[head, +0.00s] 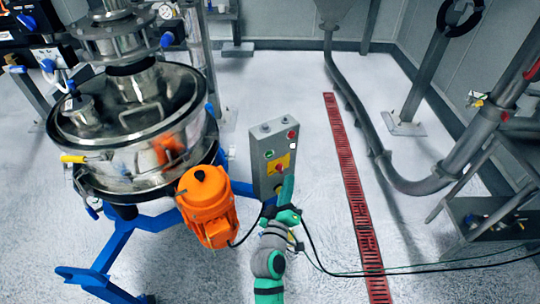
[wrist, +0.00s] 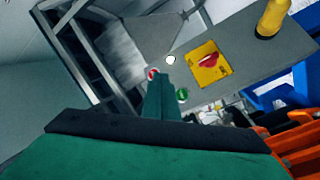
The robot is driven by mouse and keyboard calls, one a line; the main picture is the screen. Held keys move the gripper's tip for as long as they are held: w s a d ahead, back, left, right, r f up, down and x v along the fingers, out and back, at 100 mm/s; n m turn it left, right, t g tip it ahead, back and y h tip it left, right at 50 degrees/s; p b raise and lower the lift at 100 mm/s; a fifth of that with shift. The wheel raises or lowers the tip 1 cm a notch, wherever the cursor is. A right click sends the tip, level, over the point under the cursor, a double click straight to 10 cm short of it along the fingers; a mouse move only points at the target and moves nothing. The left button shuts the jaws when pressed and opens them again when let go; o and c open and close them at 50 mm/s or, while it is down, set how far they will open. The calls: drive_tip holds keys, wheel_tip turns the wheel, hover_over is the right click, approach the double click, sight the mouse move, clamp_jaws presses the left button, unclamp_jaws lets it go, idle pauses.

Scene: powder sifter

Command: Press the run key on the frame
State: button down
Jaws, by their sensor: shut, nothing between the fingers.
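The grey control box (head: 262,178) stands upright on the frame, right of the orange motor. Its face carries a green key (head: 269,154), a red key (head: 292,134), a white key (head: 292,146) and a yellow plate with a red switch (head: 282,163). No label for a run key is legible. My gripper (head: 287,181) is shut and empty in front of the box's lower right. In the wrist view its fingers (wrist: 161,84) appear between the red key (wrist: 152,73) and the green key (wrist: 182,95). I cannot tell whether they touch the face.
The steel sifter (head: 140,125) on its blue frame (head: 100,278) stands at left, with the orange motor (head: 206,207) close to the box. A red floor grate (head: 354,200) and a grey pipe (head: 370,140) lie to the right. The floor between box and grate is clear.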

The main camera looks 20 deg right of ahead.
sight(269, 154)
drive_tip(key=shift+w, duration=0.15)
drive_tip(key=w+a, duration=0.2)
drive_tip(key=w, duration=0.6)
drive_tip(key=shift+a, duration=0.25)
drive_tip(key=shift+w, duration=0.2)
idle(2.0)
drive_tip(key=shift+w+a, duration=0.1)
drive_tip(key=shift+w, duration=0.25)
drive_tip(key=shift+w+a, duration=0.15)
drive_tip(key=shift+w, duration=0.25)
idle(0.7)
drive_tip(key=shift+s, duration=0.15)
drive_tip(key=shift+s+d, duration=0.35)
drive_tip(key=shift+s, duration=0.3)
